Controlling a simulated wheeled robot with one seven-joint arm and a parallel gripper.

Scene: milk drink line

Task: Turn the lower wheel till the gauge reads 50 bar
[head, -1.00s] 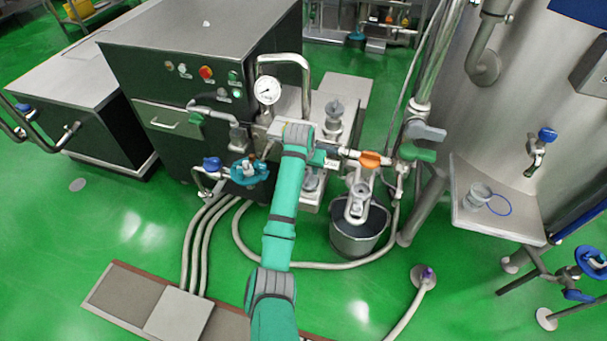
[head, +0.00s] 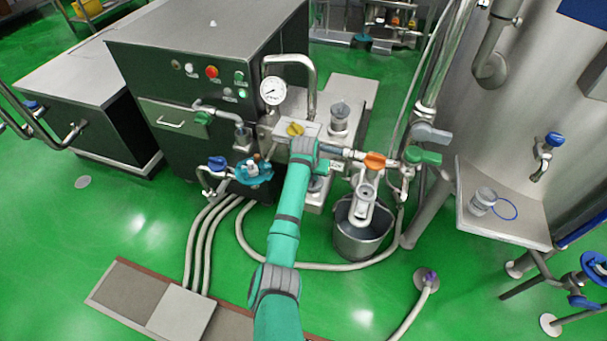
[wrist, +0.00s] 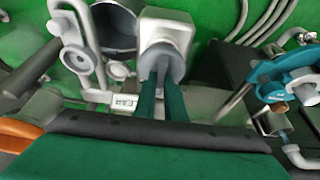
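The pressure gauge (head: 272,91) is a white dial on the dark machine; its needle points to the lower left, and its figures are too small to read. My gripper (wrist: 161,92) shows two teal fingers with a narrow gap, their tips at a grey round part (wrist: 178,57) on a pale block. I cannot tell whether this part is the lower wheel or whether the fingers grip it. In the head view my teal wrist hides the fingertips. A yellow knob (head: 296,130) tops the block just beyond my wrist. A grey knob (head: 318,185) sits below and right of it.
An orange-handled valve (head: 375,161), a green handle (head: 422,156) and a steel bucket (head: 360,240) are to the right. Hoses cross the green floor.

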